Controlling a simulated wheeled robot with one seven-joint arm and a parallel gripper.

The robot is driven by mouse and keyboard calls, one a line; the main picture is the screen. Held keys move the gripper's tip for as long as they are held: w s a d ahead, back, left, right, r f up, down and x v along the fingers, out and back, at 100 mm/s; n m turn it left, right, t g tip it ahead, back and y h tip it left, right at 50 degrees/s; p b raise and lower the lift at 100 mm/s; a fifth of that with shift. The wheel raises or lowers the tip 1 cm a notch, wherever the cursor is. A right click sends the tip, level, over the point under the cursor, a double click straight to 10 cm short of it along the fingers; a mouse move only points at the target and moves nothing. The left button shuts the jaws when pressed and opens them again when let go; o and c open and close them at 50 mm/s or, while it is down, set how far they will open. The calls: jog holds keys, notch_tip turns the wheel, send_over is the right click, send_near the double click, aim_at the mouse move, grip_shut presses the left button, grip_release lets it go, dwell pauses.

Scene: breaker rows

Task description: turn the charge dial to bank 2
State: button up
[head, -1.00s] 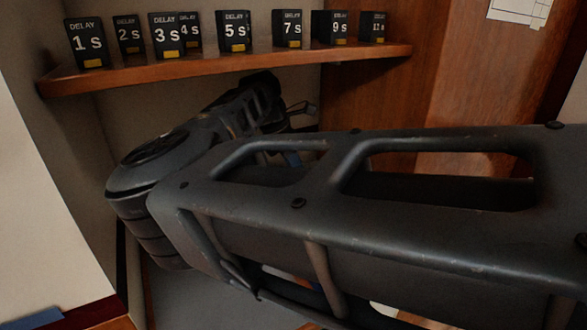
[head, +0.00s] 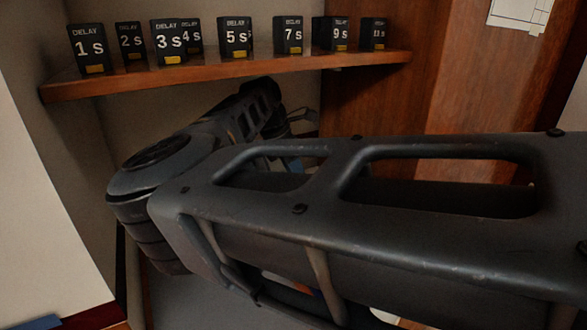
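The charge dial is not visible in the head view. My arm fills the middle and right of the picture, and its far links reach up and back below a shelf. My gripper's fingers are not seen; the end of my arm is hidden behind my nearer arm link. Some thin dark parts show past the far link, too small to make out.
A wooden shelf (head: 225,72) at the upper left holds a row of black delay blocks, such as the "1 s" block (head: 88,48) and "5 s" block (head: 235,38). A wooden panel (head: 480,90) stands at right with a white paper (head: 518,12).

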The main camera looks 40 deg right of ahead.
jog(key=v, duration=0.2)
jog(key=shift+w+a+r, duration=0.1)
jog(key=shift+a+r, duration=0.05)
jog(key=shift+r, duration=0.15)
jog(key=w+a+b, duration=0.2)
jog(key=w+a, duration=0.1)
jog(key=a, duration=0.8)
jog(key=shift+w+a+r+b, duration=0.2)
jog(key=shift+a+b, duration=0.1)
